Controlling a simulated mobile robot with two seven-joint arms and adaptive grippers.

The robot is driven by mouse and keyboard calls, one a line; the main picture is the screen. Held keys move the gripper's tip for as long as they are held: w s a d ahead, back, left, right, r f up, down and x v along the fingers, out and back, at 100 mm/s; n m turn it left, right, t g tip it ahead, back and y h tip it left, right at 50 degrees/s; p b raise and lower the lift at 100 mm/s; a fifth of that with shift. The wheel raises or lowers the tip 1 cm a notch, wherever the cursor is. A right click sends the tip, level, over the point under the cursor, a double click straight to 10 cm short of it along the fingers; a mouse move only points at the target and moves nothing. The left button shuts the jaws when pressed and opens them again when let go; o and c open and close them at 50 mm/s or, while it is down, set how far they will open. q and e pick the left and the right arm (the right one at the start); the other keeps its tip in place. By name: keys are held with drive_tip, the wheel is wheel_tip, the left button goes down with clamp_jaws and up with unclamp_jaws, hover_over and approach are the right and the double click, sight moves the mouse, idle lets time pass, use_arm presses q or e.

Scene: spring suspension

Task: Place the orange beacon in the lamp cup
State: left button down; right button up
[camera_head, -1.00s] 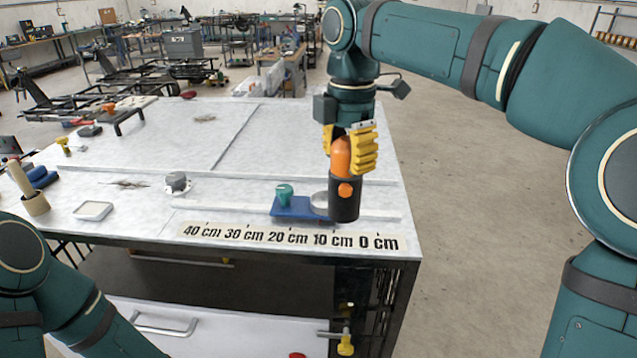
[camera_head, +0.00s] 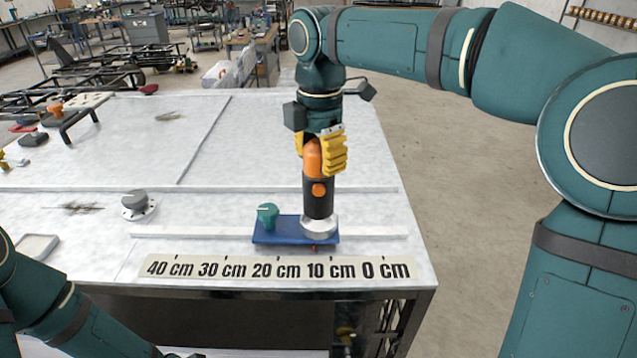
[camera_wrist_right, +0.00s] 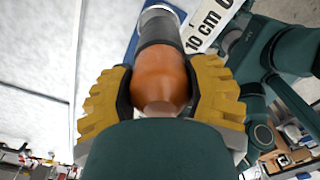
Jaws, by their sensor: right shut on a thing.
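The orange beacon (camera_head: 313,157) has an orange top, a black lower body and an orange button on its side. My right gripper (camera_head: 322,152) is shut on its orange top and holds it upright. The beacon also shows between the yellow fingers in the right wrist view (camera_wrist_right: 160,78). The lamp cup (camera_head: 320,228) is a pale round cup on the right part of a blue base (camera_head: 265,238). The beacon's lower end is right at the cup; I cannot tell whether it is inside or just above. Only my left arm shows at lower left; its gripper is out of view.
A green knob (camera_head: 267,214) stands on the blue base left of the cup. A centimetre scale strip (camera_head: 270,268) lies along the table's front edge. A grey flanged part (camera_head: 136,204) and a tray (camera_head: 38,247) lie to the left. The table's middle is mostly clear.

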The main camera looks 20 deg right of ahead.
sight(319, 177)
drive_tip(key=shift+w+f, duration=0.1)
drive_tip(key=shift+f, duration=2)
drive_tip(key=shift+f+b, duration=0.15)
drive_tip(key=shift+b, duration=0.15)
drive_tip(key=o, duration=1.3)
wheel_tip(319, 177, up, 12)
drive_tip(key=shift+r+p, duration=0.15)
drive_tip(key=shift+p, duration=0.95)
